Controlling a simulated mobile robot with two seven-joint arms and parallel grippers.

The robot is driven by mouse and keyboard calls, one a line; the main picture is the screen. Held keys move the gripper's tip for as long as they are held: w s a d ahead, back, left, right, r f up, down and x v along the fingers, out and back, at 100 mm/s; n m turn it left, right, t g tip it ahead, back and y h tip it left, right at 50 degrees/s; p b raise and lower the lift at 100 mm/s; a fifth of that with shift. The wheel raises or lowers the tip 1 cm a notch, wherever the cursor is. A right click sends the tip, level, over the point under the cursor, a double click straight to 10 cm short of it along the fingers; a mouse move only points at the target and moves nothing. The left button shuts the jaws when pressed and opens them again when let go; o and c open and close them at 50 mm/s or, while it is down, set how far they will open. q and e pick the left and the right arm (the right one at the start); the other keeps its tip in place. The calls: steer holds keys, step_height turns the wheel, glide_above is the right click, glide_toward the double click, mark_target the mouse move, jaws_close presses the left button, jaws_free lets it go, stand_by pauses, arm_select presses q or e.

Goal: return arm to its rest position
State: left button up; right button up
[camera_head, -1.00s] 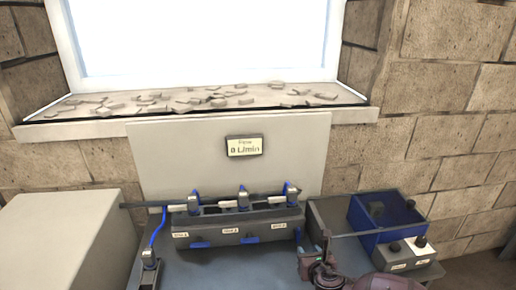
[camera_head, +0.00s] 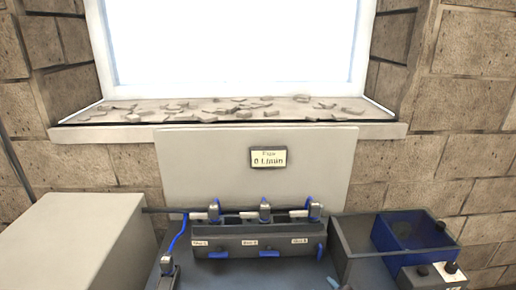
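Neither of my grippers shows in the head view. A small blue and grey piece at the bottom edge, right of centre, is cut off and I cannot tell what it is. The dark manifold block (camera_head: 258,242) stands on the bench with three grey and blue fittings along its top and labels on its front. A blue hose (camera_head: 178,234) runs from its left end down to a dark fitting (camera_head: 167,268). A display plate (camera_head: 268,157) above it seems to read 0 L/min.
A large pale box (camera_head: 75,235) fills the left. A grey open bin (camera_head: 345,240) with a blue compartment (camera_head: 413,231) stands on the right. A small block with a knob (camera_head: 451,267) is in front of it. A window sill (camera_head: 240,130) with flat chips lies behind.

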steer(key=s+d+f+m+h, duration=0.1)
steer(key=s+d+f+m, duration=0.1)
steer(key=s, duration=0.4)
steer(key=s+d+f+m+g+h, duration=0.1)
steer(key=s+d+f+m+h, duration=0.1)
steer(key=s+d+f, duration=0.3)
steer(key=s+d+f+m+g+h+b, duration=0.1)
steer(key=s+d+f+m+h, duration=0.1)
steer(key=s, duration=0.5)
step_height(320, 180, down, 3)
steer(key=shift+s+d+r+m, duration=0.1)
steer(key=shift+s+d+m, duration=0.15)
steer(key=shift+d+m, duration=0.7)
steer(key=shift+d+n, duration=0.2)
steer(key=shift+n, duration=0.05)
